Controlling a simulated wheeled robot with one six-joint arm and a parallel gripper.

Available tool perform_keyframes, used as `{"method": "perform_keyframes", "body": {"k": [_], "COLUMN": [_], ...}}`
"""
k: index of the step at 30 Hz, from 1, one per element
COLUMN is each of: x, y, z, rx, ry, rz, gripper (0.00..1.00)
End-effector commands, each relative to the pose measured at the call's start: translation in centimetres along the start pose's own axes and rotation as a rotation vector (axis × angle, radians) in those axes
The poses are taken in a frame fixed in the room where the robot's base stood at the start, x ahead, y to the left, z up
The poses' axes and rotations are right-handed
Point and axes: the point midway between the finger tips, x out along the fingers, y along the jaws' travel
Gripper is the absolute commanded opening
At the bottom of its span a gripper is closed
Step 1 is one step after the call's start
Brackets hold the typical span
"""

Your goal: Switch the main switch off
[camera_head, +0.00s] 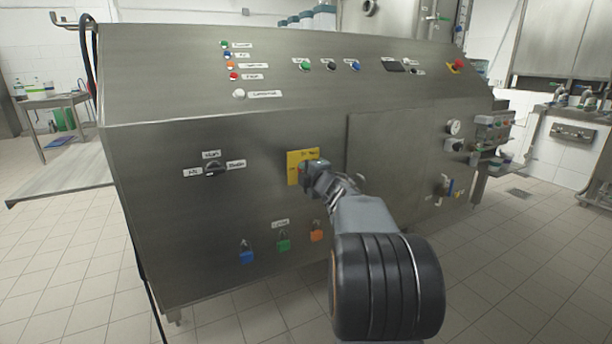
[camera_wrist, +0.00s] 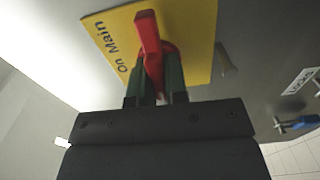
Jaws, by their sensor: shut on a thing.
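The main switch is a red handle (camera_wrist: 148,35) on a yellow plate (camera_wrist: 192,38) lettered "On Main" in the wrist view. In the head view the yellow plate (camera_head: 293,168) sits on the front of the steel cabinet, and my gripper hides most of the red handle. My gripper (camera_head: 313,172) reaches the plate from the lower right. In the wrist view its green fingers (camera_wrist: 162,85) are on both sides of the red handle and shut on it. The handle's far end sticks out past the fingers.
A black selector knob (camera_head: 213,169) is left of the plate. Blue (camera_head: 246,256), green (camera_head: 284,244) and orange (camera_head: 316,234) padlocks hang below. Coloured lamps and buttons line the cabinet's sloped top (camera_head: 180,65). Tiled floor (camera_head: 70,250) is clear at left.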

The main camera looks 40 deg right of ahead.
Motion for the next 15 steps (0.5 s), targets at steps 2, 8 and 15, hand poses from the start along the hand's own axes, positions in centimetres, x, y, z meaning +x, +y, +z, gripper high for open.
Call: {"method": "perform_keyframes", "body": {"k": [2, 8, 15], "x": [0.0, 0.0, 0.0], "y": [-0.12, -0.07, -0.04], "z": [0.0, 0.0, 0.0], "rx": [-0.022, -0.049, -0.056], "ry": [0.0, 0.0, 0.0], "rz": [0.0, 0.0, -0.001], "gripper": [0.0, 0.0, 0.0]}}
